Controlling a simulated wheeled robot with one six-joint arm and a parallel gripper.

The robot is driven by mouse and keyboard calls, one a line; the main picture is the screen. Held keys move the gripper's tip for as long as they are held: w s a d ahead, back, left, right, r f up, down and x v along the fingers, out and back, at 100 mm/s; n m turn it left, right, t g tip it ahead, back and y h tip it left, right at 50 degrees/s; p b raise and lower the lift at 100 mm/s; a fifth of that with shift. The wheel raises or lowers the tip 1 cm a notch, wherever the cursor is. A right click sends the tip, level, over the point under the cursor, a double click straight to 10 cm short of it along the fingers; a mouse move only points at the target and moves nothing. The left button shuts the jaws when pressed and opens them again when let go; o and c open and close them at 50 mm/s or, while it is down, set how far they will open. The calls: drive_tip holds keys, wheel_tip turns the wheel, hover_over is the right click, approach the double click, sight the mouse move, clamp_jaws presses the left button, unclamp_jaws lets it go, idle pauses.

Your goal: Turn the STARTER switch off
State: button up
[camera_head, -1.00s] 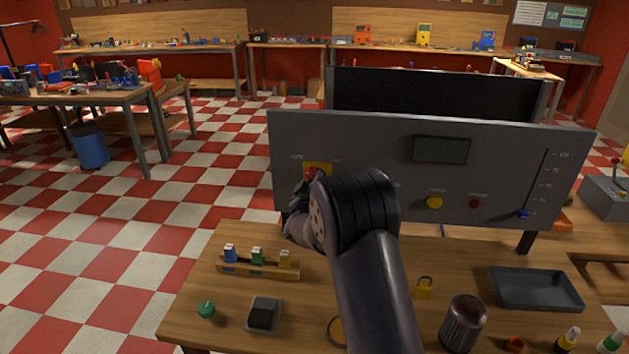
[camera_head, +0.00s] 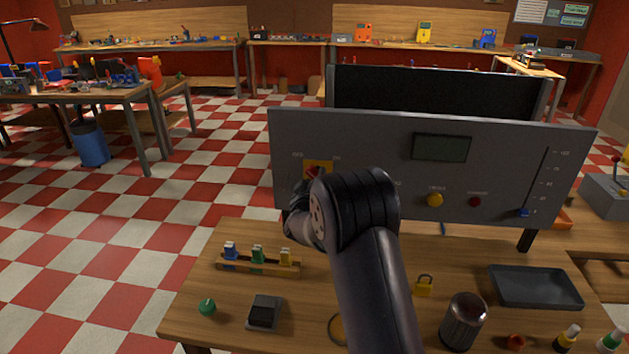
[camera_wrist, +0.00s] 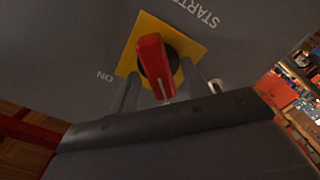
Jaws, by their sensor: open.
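The STARTER switch is a red knob (camera_wrist: 154,62) on a yellow square plate (camera_wrist: 190,46). The plate sits on the left of the grey panel (camera_head: 360,140) in the head view. My gripper (camera_wrist: 163,93) is open, with one finger on each side of the knob's near end. I cannot tell whether either finger touches it. In the wrist view the ON label is left of the plate and the STARTER label is upside down above right. The knob's white mark is at its lower end, between the fingers. My arm hides part of the switch in the head view.
The panel also carries a dark display (camera_head: 441,148), a yellow button (camera_head: 435,200), a red button (camera_head: 475,202) and a blue slider (camera_head: 523,212). Below, the wooden table holds a rack (camera_head: 258,265), a padlock (camera_head: 423,286), a metal cylinder (camera_head: 463,321) and a tray (camera_head: 535,287).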

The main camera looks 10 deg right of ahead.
drive_tip(key=b+v, duration=0.3)
drive_tip(key=v, duration=0.8)
drive_tip(key=shift+w, duration=0.1)
drive_tip(key=p+x, duration=0.3)
drive_tip(key=x, duration=0.7)
drive_tip(key=shift+w+d, duration=0.15)
drive_tip(key=shift+w, duration=0.25)
